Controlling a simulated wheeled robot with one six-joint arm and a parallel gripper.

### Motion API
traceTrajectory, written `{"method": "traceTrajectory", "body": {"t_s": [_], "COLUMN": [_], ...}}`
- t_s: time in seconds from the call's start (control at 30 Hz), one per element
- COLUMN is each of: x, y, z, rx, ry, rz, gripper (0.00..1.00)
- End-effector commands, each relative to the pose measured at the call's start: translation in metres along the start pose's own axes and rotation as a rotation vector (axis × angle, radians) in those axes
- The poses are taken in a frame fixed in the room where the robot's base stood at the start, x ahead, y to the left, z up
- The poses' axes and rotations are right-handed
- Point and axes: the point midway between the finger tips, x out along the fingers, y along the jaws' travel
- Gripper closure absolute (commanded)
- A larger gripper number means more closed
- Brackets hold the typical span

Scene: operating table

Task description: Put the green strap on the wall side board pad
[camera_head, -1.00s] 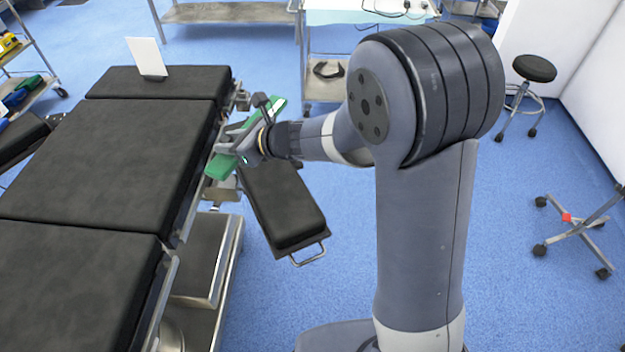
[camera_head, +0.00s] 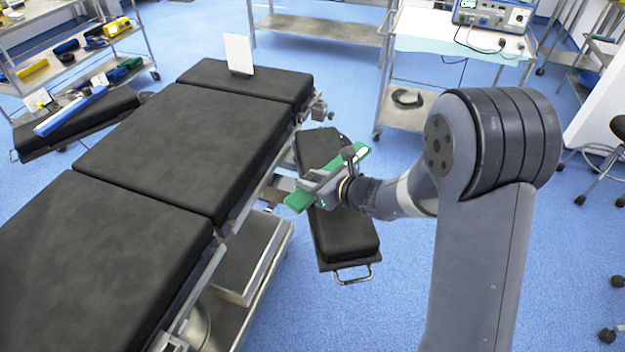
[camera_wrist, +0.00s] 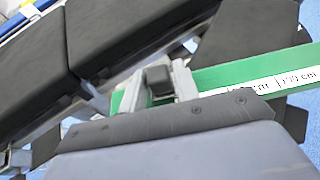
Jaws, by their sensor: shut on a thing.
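The green strap (camera_head: 298,201) is a long flat green bar, held crosswise in my gripper (camera_head: 325,182). In the wrist view it runs behind the jaws (camera_wrist: 165,85), and its right part (camera_wrist: 230,74) carries a white label with print. In the head view the strap and gripper overlap a black board pad (camera_head: 345,236) at the right side of the operating table; the gap between strap and pad cannot be told. A second black board pad (camera_head: 28,139) stands out left of the table with a blue strap (camera_head: 70,111) on it. A white wall shows at the right.
The black operating table (camera_head: 150,150) fills the left, with a white upright card (camera_head: 238,54) on its head section. A trolley (camera_head: 460,40) with a device stands at the back. Shelves with coloured items (camera_head: 70,55) are at the upper left.

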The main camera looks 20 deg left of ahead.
Motion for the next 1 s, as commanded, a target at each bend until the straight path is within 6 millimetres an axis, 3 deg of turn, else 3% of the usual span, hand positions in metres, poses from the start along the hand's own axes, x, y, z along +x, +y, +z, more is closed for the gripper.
{"method": "traceTrajectory", "body": {"t_s": [0.27,0.3,0.53,0.87,1.0], "x": [0.002,0.001,0.001,-0.001,-0.021], "y": [0.000,0.000,0.000,0.000,-0.001], "z": [-0.003,-0.002,-0.002,0.002,0.002], "rx": [0.000,0.000,0.001,0.001,0.001], "ry": [-0.001,0.000,0.000,0.000,-0.002], "rz": [0.000,0.000,0.000,0.000,-0.003], "gripper": [0.96,0.67,0.48,0.48,0.48]}}
